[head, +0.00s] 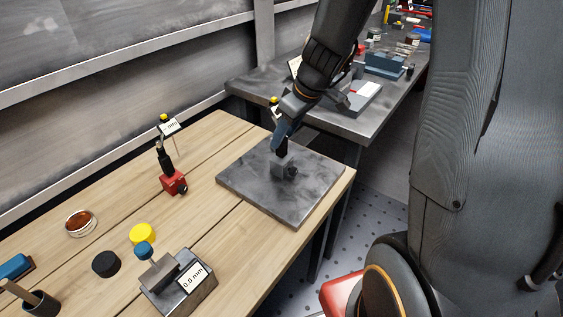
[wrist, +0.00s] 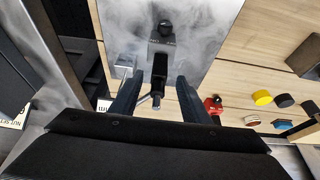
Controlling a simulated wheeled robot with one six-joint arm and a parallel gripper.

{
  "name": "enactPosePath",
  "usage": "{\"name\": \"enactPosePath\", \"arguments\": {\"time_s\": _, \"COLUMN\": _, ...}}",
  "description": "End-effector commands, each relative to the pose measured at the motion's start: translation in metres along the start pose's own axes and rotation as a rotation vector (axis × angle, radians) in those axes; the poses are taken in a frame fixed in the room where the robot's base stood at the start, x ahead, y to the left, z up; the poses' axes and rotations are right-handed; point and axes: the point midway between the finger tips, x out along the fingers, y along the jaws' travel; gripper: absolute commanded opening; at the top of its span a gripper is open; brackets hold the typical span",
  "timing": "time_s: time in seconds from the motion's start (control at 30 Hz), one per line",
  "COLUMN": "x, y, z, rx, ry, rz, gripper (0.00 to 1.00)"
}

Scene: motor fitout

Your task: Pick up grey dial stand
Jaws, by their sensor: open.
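The grey dial stand (head: 279,167) stands on the dark metal plate (head: 250,185) on the wooden table. It has a block base with a dark knob and a black upright part. My gripper (head: 281,138) is above it, pointing down, and hides its upper part in the head view. In the wrist view the gripper (wrist: 160,77) is open, one finger on each side of the stand's black upright part (wrist: 159,66). I cannot tell whether either finger touches it. The stand's dark knob (wrist: 166,29) shows beyond the fingers.
A red dial stand (head: 173,182) with a label stands left of the plate. Yellow (head: 143,233) and black (head: 106,264) discs and a block reading "0.0 mm" (head: 180,285) are nearer. A grey bench (head: 345,124) with tools stands behind. The wood between plate and red stand is clear.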

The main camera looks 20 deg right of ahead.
Motion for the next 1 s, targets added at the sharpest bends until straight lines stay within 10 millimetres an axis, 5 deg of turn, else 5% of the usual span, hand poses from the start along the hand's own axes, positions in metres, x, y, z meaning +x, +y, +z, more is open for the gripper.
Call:
{"name": "enactPosePath", "arguments": {"time_s": 0.3, "x": 0.037, "y": 0.001, "z": 0.001, "rx": 0.000, "ry": -0.002, "rz": -0.002, "gripper": 0.42}}
{"name": "enactPosePath", "arguments": {"time_s": 0.63, "x": 0.041, "y": 0.002, "z": 0.001, "rx": 0.000, "ry": -0.001, "rz": 0.000, "gripper": 0.42}}
{"name": "enactPosePath", "arguments": {"time_s": 0.87, "x": 0.041, "y": 0.002, "z": 0.001, "rx": 0.000, "ry": -0.001, "rz": 0.000, "gripper": 0.03}}
{"name": "enactPosePath", "arguments": {"time_s": 1.0, "x": 0.041, "y": 0.002, "z": 0.001, "rx": 0.000, "ry": -0.001, "rz": 0.000, "gripper": 0.00}}
